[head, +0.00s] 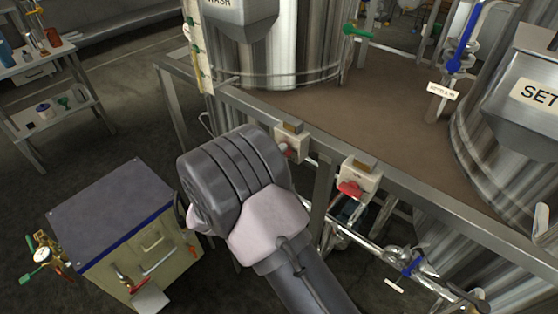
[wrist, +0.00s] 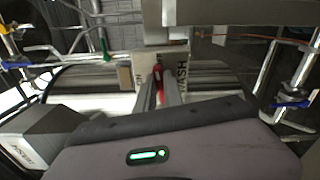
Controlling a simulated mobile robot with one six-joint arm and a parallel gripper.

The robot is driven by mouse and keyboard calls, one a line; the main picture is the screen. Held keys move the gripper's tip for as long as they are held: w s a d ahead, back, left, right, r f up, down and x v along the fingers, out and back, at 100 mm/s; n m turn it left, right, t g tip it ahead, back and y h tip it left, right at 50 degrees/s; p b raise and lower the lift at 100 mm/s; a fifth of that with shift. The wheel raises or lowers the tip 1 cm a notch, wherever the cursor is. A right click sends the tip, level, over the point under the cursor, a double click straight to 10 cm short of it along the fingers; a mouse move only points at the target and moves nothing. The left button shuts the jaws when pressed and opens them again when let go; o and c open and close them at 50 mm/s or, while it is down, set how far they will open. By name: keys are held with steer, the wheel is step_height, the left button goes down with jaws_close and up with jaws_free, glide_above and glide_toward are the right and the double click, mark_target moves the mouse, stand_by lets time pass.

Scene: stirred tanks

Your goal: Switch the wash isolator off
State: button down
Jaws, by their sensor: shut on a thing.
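The wash isolator is a pale box (head: 295,145) on the steel frame below the WASH tank, partly hidden by my arm in the head view. In the wrist view its face (wrist: 180,56) carries a WASH label and a red handle (wrist: 158,72). My gripper (wrist: 158,88) is shut on the red handle, one finger on each side. In the head view my wrist covers the fingers. The handle's exact angle is hard to tell.
A second isolator (head: 361,176) with a red handle sits to the right on the same rail (head: 400,190). The WASH tank (head: 300,50) and SETTLE tank (head: 515,120) stand behind. A grey-topped cabinet (head: 110,225) stands at left. Pipes with valves run below the frame.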

steer(key=shift+f+m+b, duration=0.15)
steer(key=shift+m+b, duration=0.75)
steer(key=shift+m, duration=0.1)
steer(key=c, duration=1.5)
jaws_free()
steer(key=shift+o, duration=0.2)
steer(key=p+v, duration=0.4)
steer(key=v, duration=1.3)
steer(key=shift+s+a+p, duration=0.2)
steer(key=shift+p, duration=0.1)
